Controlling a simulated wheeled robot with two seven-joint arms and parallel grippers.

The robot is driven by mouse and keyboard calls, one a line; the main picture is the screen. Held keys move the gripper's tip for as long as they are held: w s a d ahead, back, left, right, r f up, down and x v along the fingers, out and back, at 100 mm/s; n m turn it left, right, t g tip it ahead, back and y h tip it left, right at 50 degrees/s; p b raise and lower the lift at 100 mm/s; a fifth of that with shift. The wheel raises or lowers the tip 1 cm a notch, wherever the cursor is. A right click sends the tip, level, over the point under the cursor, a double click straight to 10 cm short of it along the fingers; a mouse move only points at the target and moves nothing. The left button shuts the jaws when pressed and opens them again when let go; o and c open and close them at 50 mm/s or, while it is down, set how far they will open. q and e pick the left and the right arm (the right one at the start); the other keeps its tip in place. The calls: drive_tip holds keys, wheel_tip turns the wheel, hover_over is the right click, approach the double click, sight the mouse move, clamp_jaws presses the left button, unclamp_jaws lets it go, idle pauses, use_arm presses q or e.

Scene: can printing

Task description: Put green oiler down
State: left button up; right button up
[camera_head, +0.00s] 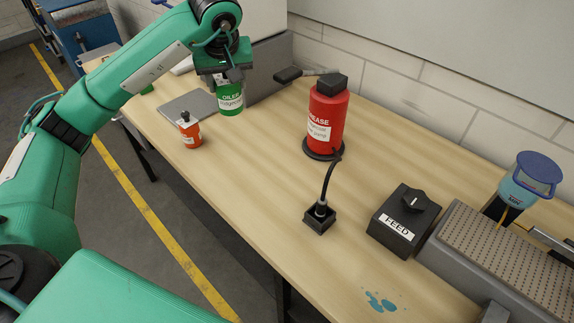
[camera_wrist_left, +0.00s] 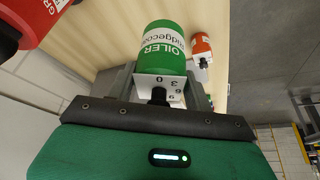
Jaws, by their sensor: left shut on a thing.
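The green oiler (camera_head: 231,101), with a white label, is at the back left of the wooden table. My left gripper (camera_head: 224,74) is above it and shut on its top part. The oiler looks upright, with its base at or just over the table top; I cannot tell if it touches. In the left wrist view the green oiler (camera_wrist_left: 163,38) is held between the fingers (camera_wrist_left: 160,92), with a white numbered collar and a dark tip nearest the gripper. My right gripper is not in view.
An orange oiler (camera_head: 190,132) stands close by, front left. A grey plate (camera_head: 180,108) lies behind it. A red grease can (camera_head: 326,128) stands to the right, with a black hose fitting (camera_head: 320,217) and FEED box (camera_head: 403,222) farther right. The table's middle (camera_head: 255,165) is clear.

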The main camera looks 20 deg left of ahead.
use_arm(q)
drive_tip(key=shift+w+a, duration=0.1)
drive_tip(key=shift+a, duration=0.15)
wheel_tip(320, 180, down, 20)
drive_tip(key=p, duration=0.3)
drive_tip(key=shift+a+r, duration=0.1)
drive_tip(key=shift+r, duration=0.1)
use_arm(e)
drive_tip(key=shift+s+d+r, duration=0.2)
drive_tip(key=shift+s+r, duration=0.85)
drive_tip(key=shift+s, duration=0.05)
use_arm(q)
drive_tip(key=shift+f, duration=0.1)
drive_tip(key=o, duration=1.2)
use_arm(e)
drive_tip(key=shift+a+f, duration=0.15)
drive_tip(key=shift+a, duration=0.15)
